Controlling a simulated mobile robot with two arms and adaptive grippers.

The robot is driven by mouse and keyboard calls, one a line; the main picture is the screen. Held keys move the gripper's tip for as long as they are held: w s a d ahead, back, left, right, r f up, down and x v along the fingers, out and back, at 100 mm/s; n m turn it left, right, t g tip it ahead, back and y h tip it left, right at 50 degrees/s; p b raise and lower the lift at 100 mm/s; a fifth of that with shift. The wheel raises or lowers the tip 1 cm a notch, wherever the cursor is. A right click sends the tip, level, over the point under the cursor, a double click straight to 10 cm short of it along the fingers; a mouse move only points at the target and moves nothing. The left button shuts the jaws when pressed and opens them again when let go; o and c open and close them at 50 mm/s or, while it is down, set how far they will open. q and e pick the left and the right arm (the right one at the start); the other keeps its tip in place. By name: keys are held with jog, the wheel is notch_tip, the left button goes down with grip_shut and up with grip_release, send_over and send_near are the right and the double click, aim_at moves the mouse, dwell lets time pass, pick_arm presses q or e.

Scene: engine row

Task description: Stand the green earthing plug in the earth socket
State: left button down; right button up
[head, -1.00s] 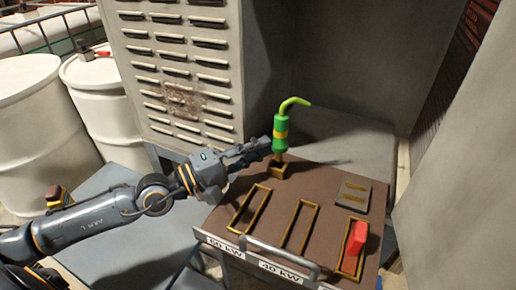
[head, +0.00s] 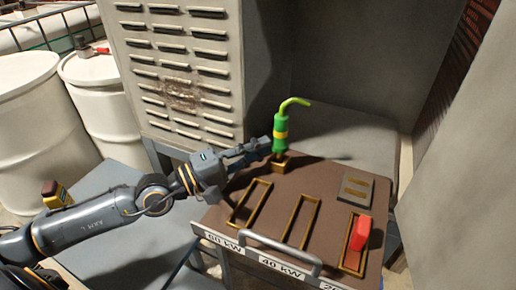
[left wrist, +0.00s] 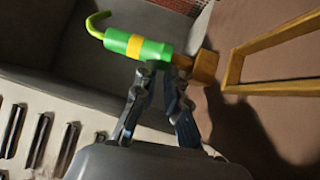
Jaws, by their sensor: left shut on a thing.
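The green earthing plug (head: 280,132) has a yellow band and a curved green lead at its top. It stands upright over the small square brass earth socket (head: 282,166) at the back of the brown bench top. My left gripper (head: 266,144) reaches in from the left and is shut on the plug's lower part. In the left wrist view, the fingertips (left wrist: 163,76) are at the lower end of the plug (left wrist: 135,45). Its brass pin meets the socket (left wrist: 206,67); how deep it sits is hidden. My right gripper is not in view.
Brass rectangular frames (head: 302,220) lie in front of the socket, one with a red handle (head: 361,233). A grey plate (head: 354,190) lies at right. A metal rail (head: 280,250) runs along the front edge. A louvred cabinet (head: 175,70) stands behind left.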

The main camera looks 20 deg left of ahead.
pick_arm(q)
jog(key=shift+f+b, duration=0.4)
jog(key=shift+f, duration=0.05)
jog(key=c, duration=1.3)
grip_release()
jog(key=shift+v, duration=6)
